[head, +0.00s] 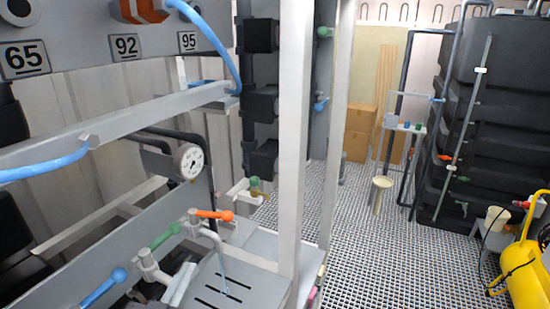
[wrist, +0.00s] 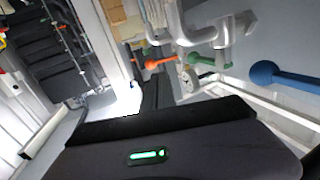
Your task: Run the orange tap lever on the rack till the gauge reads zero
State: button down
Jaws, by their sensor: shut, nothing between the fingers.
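The orange tap lever (head: 212,214) sits on the rack at the top of a grey tap with a bent spout, lying roughly level. It also shows in the wrist view (wrist: 160,62), beyond the gripper. A thin pale line, stream or tube, hangs from the spout over a slotted tray (head: 236,284). The round white gauge (head: 189,161) is on the rack above the levers; its reading is too small to tell. My gripper (wrist: 153,97) shows in the wrist view as a dark body with shut, empty fingers, apart from the orange lever. It is not visible in the head view.
A green lever (head: 165,237) and a blue lever (head: 103,287) stand left of the orange one. A white post (head: 291,150) rises right of the tap. A small green-topped valve (head: 255,184) is behind. Grated floor (head: 375,255) is open to the right.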

aim_at(215, 218)
jog(key=w+p, duration=0.1)
jog(key=w, duration=0.3)
jog(key=w+p, duration=0.1)
jog(key=w, duration=0.3)
jog(key=w+d+p, duration=0.1)
jog(key=w, duration=0.4)
jog(key=shift+w+r, duration=0.1)
jog(key=shift+r, duration=0.2)
jog(key=shift+f+n, duration=0.1)
jog(key=shift+n, duration=0.2)
